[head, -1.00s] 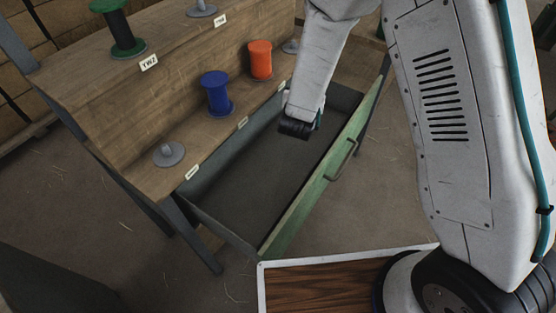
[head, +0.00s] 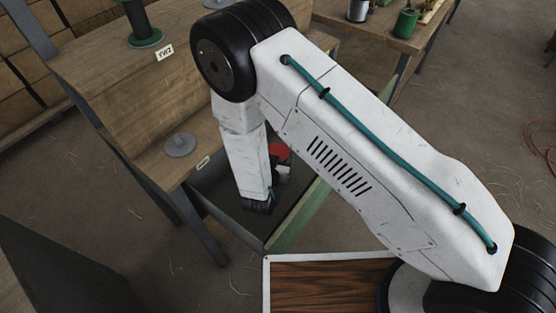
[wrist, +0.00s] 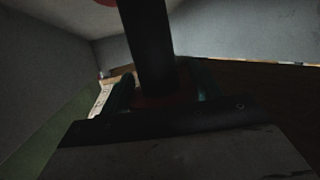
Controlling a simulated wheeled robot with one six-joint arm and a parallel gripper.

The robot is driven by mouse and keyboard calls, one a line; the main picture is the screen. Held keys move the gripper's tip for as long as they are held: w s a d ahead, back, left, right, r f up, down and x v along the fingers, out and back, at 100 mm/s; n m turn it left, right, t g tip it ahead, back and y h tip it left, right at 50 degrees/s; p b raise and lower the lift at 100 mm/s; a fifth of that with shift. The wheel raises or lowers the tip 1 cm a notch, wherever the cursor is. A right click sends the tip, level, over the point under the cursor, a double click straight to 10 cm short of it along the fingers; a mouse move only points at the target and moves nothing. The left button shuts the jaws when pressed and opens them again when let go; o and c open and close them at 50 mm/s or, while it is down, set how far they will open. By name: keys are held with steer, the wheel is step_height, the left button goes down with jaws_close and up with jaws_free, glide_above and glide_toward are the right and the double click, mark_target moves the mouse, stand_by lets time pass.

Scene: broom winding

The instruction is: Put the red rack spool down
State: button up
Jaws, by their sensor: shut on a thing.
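The red spool (head: 280,152) shows only in part in the head view, beside my forearm and over the open drawer (head: 213,192). In the wrist view, the spool's dark core (wrist: 147,45) stands between the teal fingers of my gripper (wrist: 160,88). A red flange shows low between the fingers, and a bit of red shows at the top edge. My gripper is shut on the spool. In the head view my arm hides most of the gripper. Whether the spool touches the drawer floor cannot be told.
The wooden rack has an empty grey peg (head: 180,145) on its lower shelf and a green spool (head: 143,30) above. The drawer's green front (head: 299,215) stands pulled out. A second table (head: 375,28) with spools stands behind.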

steer(key=shift+f, duration=1.55)
steer(key=shift+f, duration=0.15)
steer(key=o, duration=1.2)
steer(key=shift+c, duration=0.2)
steer(key=shift+s+a+r, duration=0.1)
steer(key=shift+s+r, duration=0.1)
steer(key=shift+r, duration=0.05)
steer(key=v, duration=1.1)
steer(key=shift+s, duration=0.25)
steer(key=shift+w+r, duration=0.1)
